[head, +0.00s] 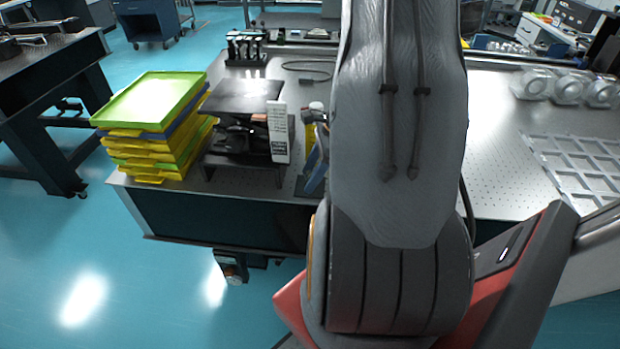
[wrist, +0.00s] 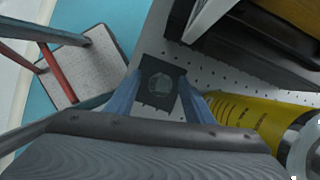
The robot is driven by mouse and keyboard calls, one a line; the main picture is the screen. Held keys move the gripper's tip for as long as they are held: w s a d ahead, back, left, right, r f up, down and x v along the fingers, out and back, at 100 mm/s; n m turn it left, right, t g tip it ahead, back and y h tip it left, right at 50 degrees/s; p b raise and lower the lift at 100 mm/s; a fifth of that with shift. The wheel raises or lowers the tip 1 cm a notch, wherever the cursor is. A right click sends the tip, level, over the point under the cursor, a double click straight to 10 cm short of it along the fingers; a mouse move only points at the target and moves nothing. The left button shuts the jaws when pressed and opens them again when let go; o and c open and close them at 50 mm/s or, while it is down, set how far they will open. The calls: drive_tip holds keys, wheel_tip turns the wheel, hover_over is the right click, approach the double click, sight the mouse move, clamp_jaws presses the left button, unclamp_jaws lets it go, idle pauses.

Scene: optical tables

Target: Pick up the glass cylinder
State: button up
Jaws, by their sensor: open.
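In the wrist view, a clear round glass piece (wrist: 160,84), which looks like the glass cylinder seen end-on, shows against a dark square pad (wrist: 151,65). My gripper (wrist: 158,95) is open, with one blue finger to the left and one to the right of the glass in the picture. I cannot tell how far the fingertips are above it or whether they touch it. In the head view, part of my gripper (head: 317,165) shows at the table's front edge, and my arm hides the glass piece.
A yellow cylinder with dark marks (wrist: 255,118) stands close to my right finger. A dark stand (wrist: 250,45) is beyond it. In the head view, stacked yellow and green trays (head: 155,103) are at the left. A grey grid rack (head: 580,165) lies at the right.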

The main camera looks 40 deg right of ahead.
drive_tip(key=shift+f, duration=0.1)
drive_tip(key=c, duration=1.2)
